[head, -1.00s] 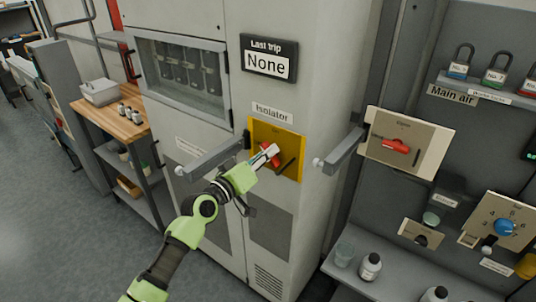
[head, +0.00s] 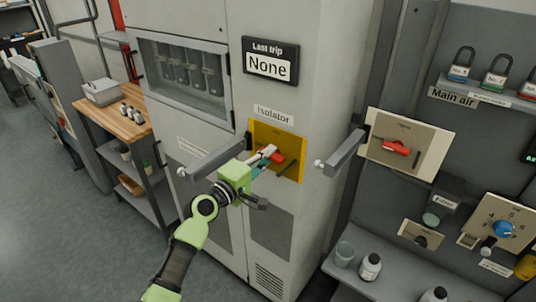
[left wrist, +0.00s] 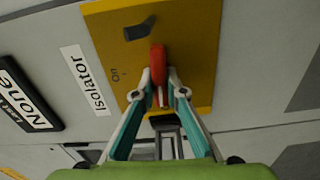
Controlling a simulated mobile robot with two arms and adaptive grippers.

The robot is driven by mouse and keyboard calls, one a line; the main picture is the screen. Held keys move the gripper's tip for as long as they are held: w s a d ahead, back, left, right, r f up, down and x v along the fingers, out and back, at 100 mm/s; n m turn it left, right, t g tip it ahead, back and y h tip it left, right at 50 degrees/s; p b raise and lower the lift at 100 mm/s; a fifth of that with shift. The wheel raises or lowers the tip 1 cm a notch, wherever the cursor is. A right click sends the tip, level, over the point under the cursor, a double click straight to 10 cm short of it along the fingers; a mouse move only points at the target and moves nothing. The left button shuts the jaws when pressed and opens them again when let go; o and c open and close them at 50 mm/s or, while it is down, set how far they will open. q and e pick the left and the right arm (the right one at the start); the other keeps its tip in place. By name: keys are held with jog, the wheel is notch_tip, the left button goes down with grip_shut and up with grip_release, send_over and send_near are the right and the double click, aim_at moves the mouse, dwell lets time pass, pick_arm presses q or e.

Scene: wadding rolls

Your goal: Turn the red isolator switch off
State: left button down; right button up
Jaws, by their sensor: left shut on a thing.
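The red isolator switch handle (head: 279,158) sits on a yellow plate (head: 291,172) on the grey cabinet, below the "Isolator" label. In the head view it lies close to level. My left gripper (head: 268,153) is shut on the handle, reaching it from the lower left. In the left wrist view the red handle (left wrist: 158,62) stands between the fingertips of my left gripper (left wrist: 160,90). The plate (left wrist: 195,45) carries an "ON" mark beside the handle and a dark block. The handle's gripped end is partly hidden by the fingers. My right gripper is not in view.
Grey bars with pale knobs stick out left (head: 212,158) and right (head: 340,150) of the plate. A "Last trip None" sign (head: 270,62) hangs above. Another red switch (head: 396,147) sits on a beige panel at right. A shelf below holds bottles (head: 370,267).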

pick_arm(q)
jog(key=shift+n, duration=0.4)
jog(key=c, duration=2)
grip_release()
jog(key=shift+c, duration=0.2)
jog(key=shift+a, duration=0.1)
jog(key=v, duration=1.2)
